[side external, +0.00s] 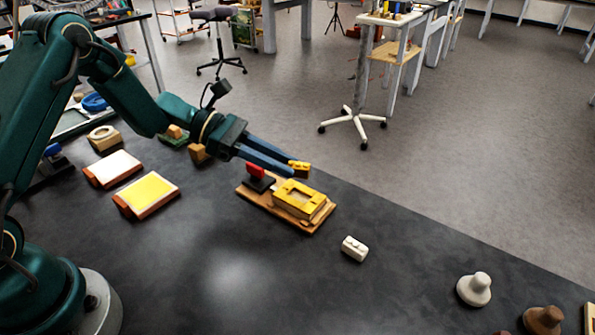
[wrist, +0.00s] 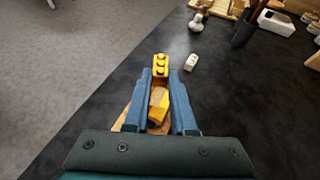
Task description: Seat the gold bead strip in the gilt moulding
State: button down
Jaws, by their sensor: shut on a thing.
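My gripper (side external: 291,169) has blue fingers and is shut on the gold bead strip (side external: 300,166), a short yellow piece at the fingertips. In the wrist view the strip (wrist: 160,66) shows rounded beads on top between the fingertips (wrist: 160,78). The gilt moulding (side external: 300,198) is a yellow block with a recess in its top. It lies on a wooden board (side external: 252,195). The strip is held above the moulding, apart from it in the side view. In the wrist view the moulding (wrist: 158,105) shows partly between the fingers, the rest hidden.
A red-handled clamp or block (side external: 257,173) stands on the board beside the moulding. A white beaded piece (side external: 354,248) lies on the dark table to its right. Yellow (side external: 148,193) and white (side external: 113,168) pads lie at the left. The front middle of the table is clear.

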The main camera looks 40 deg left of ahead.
aim_at(282, 192)
jog(key=shift+d+f, duration=0.1)
jog(key=shift+f, duration=1.95)
jog(key=shift+f, duration=0.35)
jog(key=c, duration=0.8)
grip_release()
jog(key=shift+o, duration=0.2)
jog(key=shift+r, duration=0.1)
